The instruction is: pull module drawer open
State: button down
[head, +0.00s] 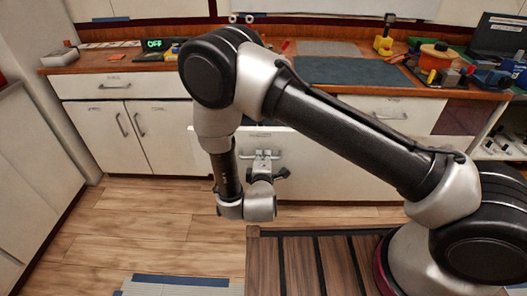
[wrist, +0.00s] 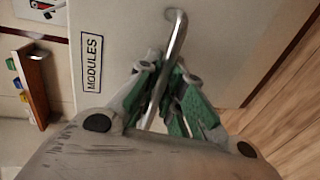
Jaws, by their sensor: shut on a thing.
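The module drawer (head: 300,165) is a pale front under the counter, partly hidden behind my arm in the head view. In the wrist view its front (wrist: 225,45) bears the label MODULES (wrist: 92,62). A metal bar handle (wrist: 177,32) crosses that front. My gripper (wrist: 160,92) is shut on the handle, with its green-padded fingers on both sides of the bar. In the head view my gripper (head: 263,163) is at the handle, low in front of the drawer. How far the drawer stands out is hard to tell.
The wooden counter (head: 170,66) above holds a green OFF display (head: 154,44), a dark mat (head: 350,71) and tools at the right. Closed cabinet doors (head: 128,135) stand to the left. The wood floor (head: 145,225) in front is clear at left. A slatted dark platform (head: 310,265) lies at front.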

jog(key=shift+f+v, duration=0.2)
jog(key=shift+v, duration=0.85)
jog(key=shift+f+v, duration=0.25)
jog(key=shift+v, duration=0.75)
jog(key=shift+s, duration=0.15)
jog(key=c, duration=1.5)
grip_release()
jog(key=shift+c, duration=0.2)
